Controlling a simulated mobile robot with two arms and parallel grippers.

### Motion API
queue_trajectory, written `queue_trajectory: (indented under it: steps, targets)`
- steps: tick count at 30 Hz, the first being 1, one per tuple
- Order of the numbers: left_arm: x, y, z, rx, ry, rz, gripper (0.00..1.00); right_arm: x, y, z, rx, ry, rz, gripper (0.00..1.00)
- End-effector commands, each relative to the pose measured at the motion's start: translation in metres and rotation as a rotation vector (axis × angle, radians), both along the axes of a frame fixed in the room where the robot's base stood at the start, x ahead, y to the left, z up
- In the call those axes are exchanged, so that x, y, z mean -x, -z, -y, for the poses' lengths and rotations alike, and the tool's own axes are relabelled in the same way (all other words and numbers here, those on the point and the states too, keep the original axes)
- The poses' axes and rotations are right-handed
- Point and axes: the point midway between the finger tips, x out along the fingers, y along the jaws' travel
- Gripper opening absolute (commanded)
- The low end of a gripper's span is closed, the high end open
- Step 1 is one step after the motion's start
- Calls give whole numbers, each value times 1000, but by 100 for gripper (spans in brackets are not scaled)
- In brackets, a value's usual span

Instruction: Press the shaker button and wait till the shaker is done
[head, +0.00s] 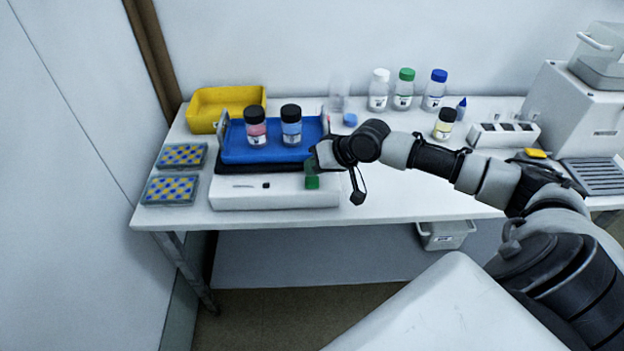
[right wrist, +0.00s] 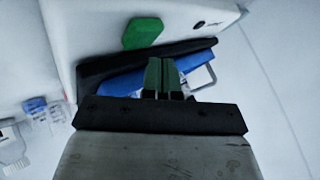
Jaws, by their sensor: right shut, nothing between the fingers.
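The shaker has a white base (head: 262,200) with a blue tray (head: 240,148) on top, and stands at the table's left front. A bottle with pink contents (head: 256,130) and a bottle with blue contents (head: 291,129), both dark-capped, stand upright on the tray. The green button (head: 312,182) is at the right of the shaker's front; it also shows in the right wrist view (right wrist: 142,32). My right gripper (right wrist: 163,75) is shut and empty, with green fingertips close to the button. A gap shows between them in the wrist view; exact depth is unclear. My left gripper is out of view.
A yellow bin (head: 205,108) stands behind the shaker, and two patterned well plates (head: 170,190) lie left of it. Several capped bottles stand at the back, and a yellow-content bottle (head: 445,124) stands beyond my right arm. The table front right of the shaker is clear.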

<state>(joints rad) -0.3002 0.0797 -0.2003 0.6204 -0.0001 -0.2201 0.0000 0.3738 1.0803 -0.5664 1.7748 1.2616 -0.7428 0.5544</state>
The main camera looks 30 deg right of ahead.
Motion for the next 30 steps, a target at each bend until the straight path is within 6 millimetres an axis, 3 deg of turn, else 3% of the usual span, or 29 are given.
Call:
queue_trajectory:
  steps: [30]
  targets:
    - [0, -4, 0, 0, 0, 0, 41, 0, 9, 0, 0, 0, 0, 0]
